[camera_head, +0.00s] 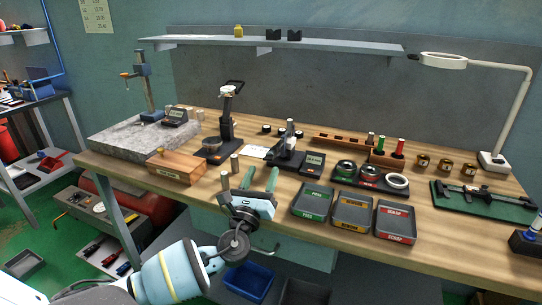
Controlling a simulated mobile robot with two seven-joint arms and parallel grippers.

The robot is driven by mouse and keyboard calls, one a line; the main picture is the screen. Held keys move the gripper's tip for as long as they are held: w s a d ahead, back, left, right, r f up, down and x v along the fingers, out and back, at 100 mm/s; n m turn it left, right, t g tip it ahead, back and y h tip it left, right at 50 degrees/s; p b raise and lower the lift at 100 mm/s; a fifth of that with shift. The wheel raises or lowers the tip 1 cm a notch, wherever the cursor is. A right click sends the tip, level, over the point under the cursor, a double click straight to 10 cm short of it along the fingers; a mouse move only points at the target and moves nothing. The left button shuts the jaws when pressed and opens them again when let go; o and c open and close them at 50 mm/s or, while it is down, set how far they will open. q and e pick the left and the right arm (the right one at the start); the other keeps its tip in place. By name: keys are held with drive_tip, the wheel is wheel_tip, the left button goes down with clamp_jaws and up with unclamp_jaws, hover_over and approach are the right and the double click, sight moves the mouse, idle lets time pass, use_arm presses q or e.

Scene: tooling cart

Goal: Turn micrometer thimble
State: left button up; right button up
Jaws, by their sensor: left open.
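A dark device with a pale top part (287,151), which looks like the micrometer in its stand, is on the middle of the wooden bench. A small unit with a display (313,163) sits at its right. The thimble is too small to make out. My left gripper (261,176) is open, with two green fingers spread and nothing seen between them. It is in front of the device, toward the bench's front edge, and appears apart from it. My right gripper is not in view.
Green, yellow and red labelled trays (352,212) lie right of my left gripper. A wooden box (175,168) and a black dial stand (226,130) are at the left. A ring lamp (444,60) overhangs the right.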

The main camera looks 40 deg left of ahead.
sight(270, 151)
use_arm(q)
drive_tip(key=shift+x, duration=3.85)
drive_tip(key=c, duration=1)
